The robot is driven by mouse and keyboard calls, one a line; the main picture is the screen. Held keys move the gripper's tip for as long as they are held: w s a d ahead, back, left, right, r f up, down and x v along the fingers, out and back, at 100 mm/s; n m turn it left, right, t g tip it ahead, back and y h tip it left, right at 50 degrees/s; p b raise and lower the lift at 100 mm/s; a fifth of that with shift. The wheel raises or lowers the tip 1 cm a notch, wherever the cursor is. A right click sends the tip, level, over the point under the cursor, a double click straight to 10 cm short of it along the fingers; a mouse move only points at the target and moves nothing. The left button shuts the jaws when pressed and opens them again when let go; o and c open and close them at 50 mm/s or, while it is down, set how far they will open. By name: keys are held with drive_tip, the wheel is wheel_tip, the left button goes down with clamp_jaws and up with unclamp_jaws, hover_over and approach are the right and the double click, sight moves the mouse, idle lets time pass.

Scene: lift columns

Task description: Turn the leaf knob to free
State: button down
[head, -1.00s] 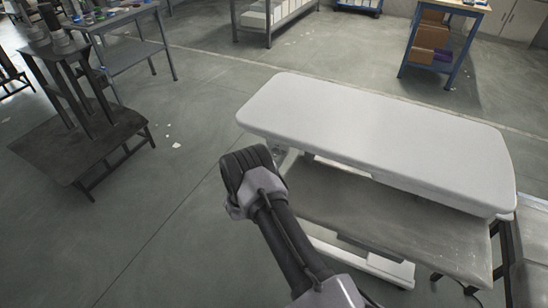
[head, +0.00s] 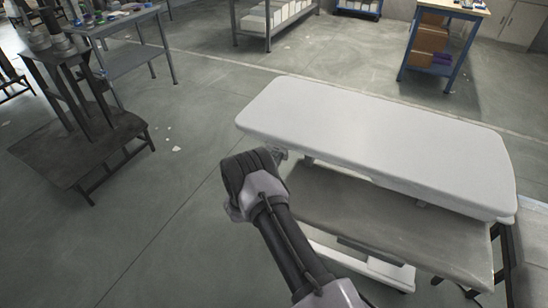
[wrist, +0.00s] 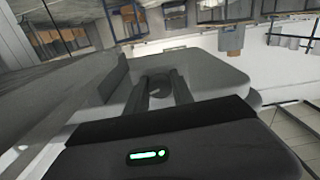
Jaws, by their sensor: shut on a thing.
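A white padded table (head: 380,145) stands at centre right in the head view. A grey leaf panel (head: 390,220) lies below its top, on the near side. My gripper (wrist: 162,92) is in the wrist view, its two dark fingers close together on a small dark rounded thing (wrist: 161,84), probably the leaf knob. The knob's pointer and setting cannot be made out. In the head view my dark wrist is just left of the table's near left corner and hides the fingertips and the knob.
A dark stand (head: 85,145) is at the left, with a grey bench (head: 120,22) behind it. A blue-framed shelf (head: 440,50) with boxes is at the back right. The floor between the stand and the table is open.

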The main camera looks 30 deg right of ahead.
drive_tip(key=n, duration=0.5)
drive_tip(key=shift+n, duration=2.1)
drive_tip(key=shift+s, duration=0.1)
drive_tip(key=c, duration=1.1)
unclamp_jaws()
drive_tip(key=shift+c, duration=0.2)
drive_tip(key=shift+o, duration=0.2)
